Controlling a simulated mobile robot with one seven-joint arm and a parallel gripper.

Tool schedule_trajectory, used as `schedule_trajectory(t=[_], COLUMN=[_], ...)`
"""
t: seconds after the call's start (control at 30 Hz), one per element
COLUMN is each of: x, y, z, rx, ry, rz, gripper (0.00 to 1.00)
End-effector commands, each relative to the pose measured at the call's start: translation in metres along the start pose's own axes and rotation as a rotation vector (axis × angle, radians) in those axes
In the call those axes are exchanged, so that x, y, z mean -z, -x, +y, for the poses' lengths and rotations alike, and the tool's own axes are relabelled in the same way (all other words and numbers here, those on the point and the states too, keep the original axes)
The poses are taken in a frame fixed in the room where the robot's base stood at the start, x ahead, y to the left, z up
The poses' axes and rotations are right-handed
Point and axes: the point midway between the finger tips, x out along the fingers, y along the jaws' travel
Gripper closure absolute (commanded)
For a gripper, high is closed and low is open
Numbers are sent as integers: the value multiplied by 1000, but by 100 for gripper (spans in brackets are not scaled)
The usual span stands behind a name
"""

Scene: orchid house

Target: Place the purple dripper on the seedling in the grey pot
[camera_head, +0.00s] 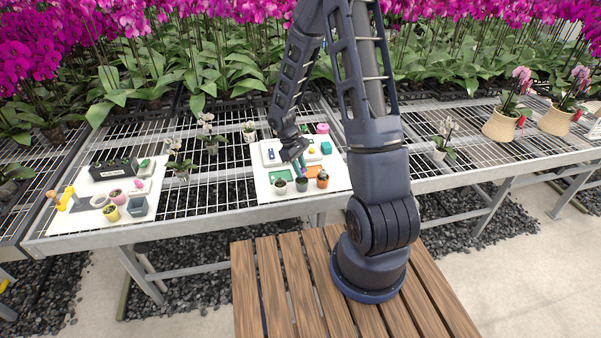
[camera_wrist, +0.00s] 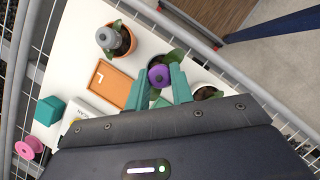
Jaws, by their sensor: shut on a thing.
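In the wrist view my gripper (camera_wrist: 160,78) has its teal fingers shut on the purple dripper (camera_wrist: 159,75). The dripper is directly over the middle pot's seedling (camera_wrist: 174,56), whose green leaves show around it. That pot is mostly hidden there; in the head view it is the dark grey pot (camera_head: 302,184), between a white pot (camera_head: 280,186) and an orange pot (camera_head: 322,180). I cannot tell whether the dripper touches the seedling. In the head view my gripper (camera_head: 300,164) is just behind the grey pot, and the dripper cannot be made out.
The orange pot (camera_wrist: 127,43) has a grey dripper (camera_wrist: 107,38) on it. The white pot (camera_wrist: 208,92) is close to my fingers on the right. An orange tray (camera_wrist: 108,86), a teal block (camera_wrist: 48,110) and a pink spool (camera_wrist: 30,148) share the white board (camera_wrist: 82,60).

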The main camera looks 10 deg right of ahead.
Motion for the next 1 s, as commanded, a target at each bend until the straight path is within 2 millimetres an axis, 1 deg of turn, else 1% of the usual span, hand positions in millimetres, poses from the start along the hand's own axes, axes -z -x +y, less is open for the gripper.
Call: schedule_trajectory(t=[0.03,0.1,0.17,0.53,0.57,0.6,0.67,1.0], x=[3,5,7,8,8,8,8,8], y=[-7,-14,-17,-20,-20,-20,-20,-18], z=[-1,-1,0,0,0,0,0,0], rx=[2,2,0,0,0,0,0,0], ry=[1,0,1,0,0,0,0,-1], rz=[-1,-2,-1,0,0,1,1,1], gripper=[98,98,98,98,75,67,55,55])
